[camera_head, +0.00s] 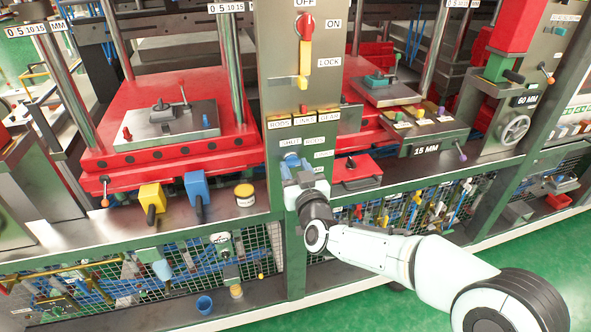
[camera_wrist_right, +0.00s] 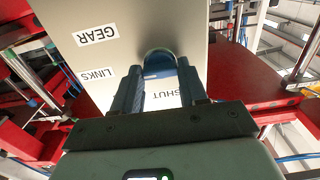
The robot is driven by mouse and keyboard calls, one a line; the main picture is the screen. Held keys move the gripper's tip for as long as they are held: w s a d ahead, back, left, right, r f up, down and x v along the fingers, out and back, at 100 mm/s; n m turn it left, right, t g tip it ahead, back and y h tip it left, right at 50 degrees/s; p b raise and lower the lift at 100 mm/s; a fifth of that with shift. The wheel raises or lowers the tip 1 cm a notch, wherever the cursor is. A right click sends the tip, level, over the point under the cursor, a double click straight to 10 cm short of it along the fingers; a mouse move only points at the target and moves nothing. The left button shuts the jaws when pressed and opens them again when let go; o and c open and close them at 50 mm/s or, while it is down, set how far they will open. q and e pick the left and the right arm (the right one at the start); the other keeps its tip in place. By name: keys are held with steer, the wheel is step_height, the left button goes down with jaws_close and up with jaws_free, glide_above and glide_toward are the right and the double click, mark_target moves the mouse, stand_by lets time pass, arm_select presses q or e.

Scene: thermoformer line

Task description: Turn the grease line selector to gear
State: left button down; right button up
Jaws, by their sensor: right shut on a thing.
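The grease line selector is a blue knob (camera_head: 291,158) on the front of the green-grey column (camera_head: 283,65). In the right wrist view, the blue knob (camera_wrist_right: 158,62) lies between my two fingers. My right gripper (camera_head: 294,170) is shut on it, and its fingers also show in the wrist view (camera_wrist_right: 160,85). Labels stand around the knob: SHUT (camera_wrist_right: 188,148), LINKS (camera_wrist_right: 95,75) and GEAR (camera_wrist_right: 96,33); RODS (camera_head: 314,140) shows in the head view. My gripper hides much of the knob, so I cannot tell which label it points at. My left gripper is not in view.
Red press plates flank the column.

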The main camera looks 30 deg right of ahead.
steer(key=shift+f+m+b, duration=0.1)
steer(key=shift+m+b, duration=0.7)
steer(key=shift+b, duration=0.3)
steer(key=m+b, duration=0.3)
arm_select(q)
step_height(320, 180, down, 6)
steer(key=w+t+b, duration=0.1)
steer(key=b, duration=0.1)
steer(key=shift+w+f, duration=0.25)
arm_select(e)
steer(key=shift+m, duration=2.1)
arm_select(q)
steer(key=shift+b, duration=0.35)
arm_select(e)
steer(key=o, duration=1.1)
steer(key=shift+c, duration=0.2)
steer(key=shift+s, duration=0.1)
